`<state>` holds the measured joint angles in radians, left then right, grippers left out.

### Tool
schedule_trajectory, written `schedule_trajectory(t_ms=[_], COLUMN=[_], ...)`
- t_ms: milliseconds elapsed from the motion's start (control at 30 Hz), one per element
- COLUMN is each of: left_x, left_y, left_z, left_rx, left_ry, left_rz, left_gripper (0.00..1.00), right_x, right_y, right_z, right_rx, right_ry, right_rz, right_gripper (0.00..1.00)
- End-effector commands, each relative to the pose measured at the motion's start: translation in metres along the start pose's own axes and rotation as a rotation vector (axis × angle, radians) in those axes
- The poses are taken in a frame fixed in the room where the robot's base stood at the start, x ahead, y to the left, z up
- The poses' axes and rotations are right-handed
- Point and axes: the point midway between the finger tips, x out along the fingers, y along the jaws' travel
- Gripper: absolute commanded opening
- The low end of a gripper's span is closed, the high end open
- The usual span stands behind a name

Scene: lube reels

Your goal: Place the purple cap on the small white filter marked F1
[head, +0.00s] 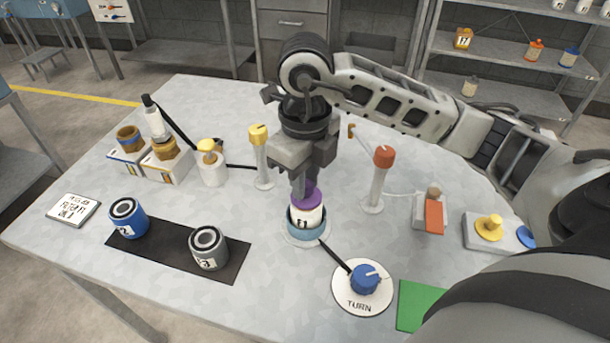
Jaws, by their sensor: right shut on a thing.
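The small white filter marked F1 (308,217) stands upright on a round stand with a blue ring (305,231) near the middle of the table. The purple cap (306,195) is at the top of the filter, directly under my right gripper (305,184). My right gripper points straight down and is shut on the purple cap. The cap looks level and appears to touch the filter's top, though the fingers hide part of it. My left gripper is not in view.
A blue knob (365,280) on a round TURN plate stands just in front. Blue (128,217) and grey (208,248) canisters stand on a black mat at left. A red-topped post (380,170) is close on the right, a yellow-topped post (260,150) on the left.

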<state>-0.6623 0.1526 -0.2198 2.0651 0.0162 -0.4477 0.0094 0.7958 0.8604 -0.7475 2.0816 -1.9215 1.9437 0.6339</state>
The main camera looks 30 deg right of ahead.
Motion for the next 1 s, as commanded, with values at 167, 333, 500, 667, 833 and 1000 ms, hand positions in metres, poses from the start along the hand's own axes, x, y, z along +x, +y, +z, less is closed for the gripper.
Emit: schedule_trajectory(t_ms=[167, 333, 500, 667, 833, 1000], left_x=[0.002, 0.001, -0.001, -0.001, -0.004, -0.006], left_y=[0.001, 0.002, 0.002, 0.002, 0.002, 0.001], left_z=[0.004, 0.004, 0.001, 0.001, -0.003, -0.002], left_rx=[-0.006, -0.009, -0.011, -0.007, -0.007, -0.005], left_ry=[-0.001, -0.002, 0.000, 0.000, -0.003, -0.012], left_rz=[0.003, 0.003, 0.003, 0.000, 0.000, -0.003], left_gripper=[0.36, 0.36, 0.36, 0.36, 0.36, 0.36], right_x=[0.003, 0.003, 0.001, -0.014, -0.053, -0.088], right_y=[0.000, 0.000, 0.000, 0.000, -0.001, -0.001], right_z=[0.000, 0.000, 0.000, 0.001, 0.001, 0.001], right_rx=[0.000, 0.000, 0.000, -0.001, -0.001, 0.001], right_ry=[0.000, 0.000, 0.000, -0.004, -0.008, -0.006], right_rz=[0.000, 0.000, 0.000, 0.000, -0.004, -0.004], right_gripper=[0.34, 0.41, 0.41, 0.41, 0.41, 0.41])
